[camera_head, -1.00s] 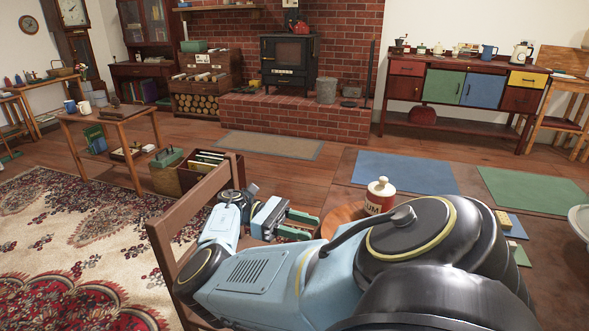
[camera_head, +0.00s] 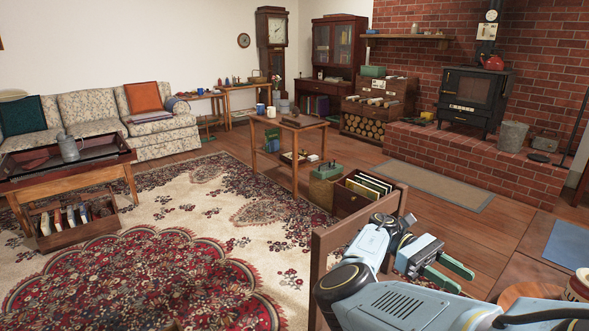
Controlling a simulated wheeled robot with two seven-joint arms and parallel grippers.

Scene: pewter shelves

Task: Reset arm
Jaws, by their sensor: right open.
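My right gripper (camera_head: 449,273) shows at the lower right of the head view, at the end of my light blue and black right arm. Its two green fingers are apart, with nothing between them. It is beyond the brown wooden chair back (camera_head: 352,236) and left of a round wooden board (camera_head: 530,292) on the table. My left gripper and left arm are not in the picture.
A cream and red jar (camera_head: 579,287) is cut off at the right edge. A small side table (camera_head: 290,123) and a crate of files (camera_head: 364,190) stand beyond the chair. The patterned rug (camera_head: 215,225) is largely clear. A coffee table (camera_head: 65,165) stands left.

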